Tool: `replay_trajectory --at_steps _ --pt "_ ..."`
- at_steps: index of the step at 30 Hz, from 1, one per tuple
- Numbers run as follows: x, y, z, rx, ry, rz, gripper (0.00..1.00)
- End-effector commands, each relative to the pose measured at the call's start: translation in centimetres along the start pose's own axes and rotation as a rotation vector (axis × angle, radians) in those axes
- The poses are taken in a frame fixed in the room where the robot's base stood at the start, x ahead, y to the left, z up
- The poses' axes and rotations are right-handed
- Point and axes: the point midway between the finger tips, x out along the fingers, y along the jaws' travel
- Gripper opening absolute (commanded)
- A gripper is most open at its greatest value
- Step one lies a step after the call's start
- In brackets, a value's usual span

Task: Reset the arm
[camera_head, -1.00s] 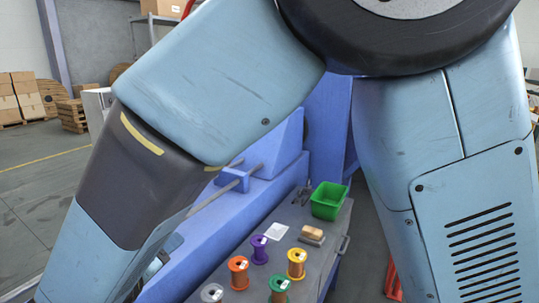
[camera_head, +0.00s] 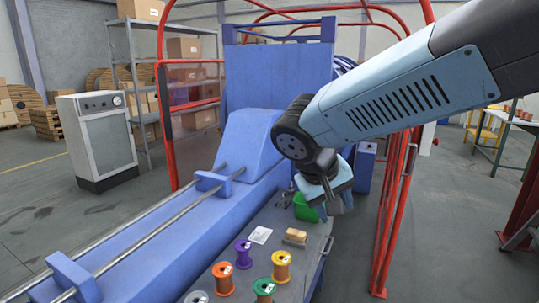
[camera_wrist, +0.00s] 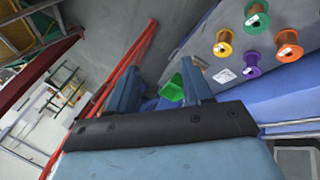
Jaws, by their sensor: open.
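My gripper (camera_head: 333,207) hangs from my arm over the far right end of the grey bench (camera_head: 262,265). In the wrist view its two blue fingers (camera_wrist: 158,88) stand well apart with nothing held between them. A green bin (camera_head: 306,208) on the bench is partly hidden behind my gripper. It also shows between the fingers in the wrist view (camera_wrist: 173,89). I cannot tell how far above the bin the fingers are.
The blue machine (camera_head: 170,230) runs along the left. A red frame post (camera_head: 396,215) rises close right of my gripper.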

Motion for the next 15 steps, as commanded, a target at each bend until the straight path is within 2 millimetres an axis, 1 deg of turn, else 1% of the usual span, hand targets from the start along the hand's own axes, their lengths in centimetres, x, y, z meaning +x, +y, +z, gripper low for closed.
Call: replay_trajectory --at_steps 1,6,9,15 --pt "0.1 1.4 0.8 0.031 -0.009 -0.030 0.50" --pt "0.2 4.4 3.2 0.104 -0.017 -0.142 0.50" --pt "0.0 5.9 4.5 0.149 0.000 -0.203 0.50" --pt "-0.7 8.3 6.9 0.237 0.074 -0.302 0.50"
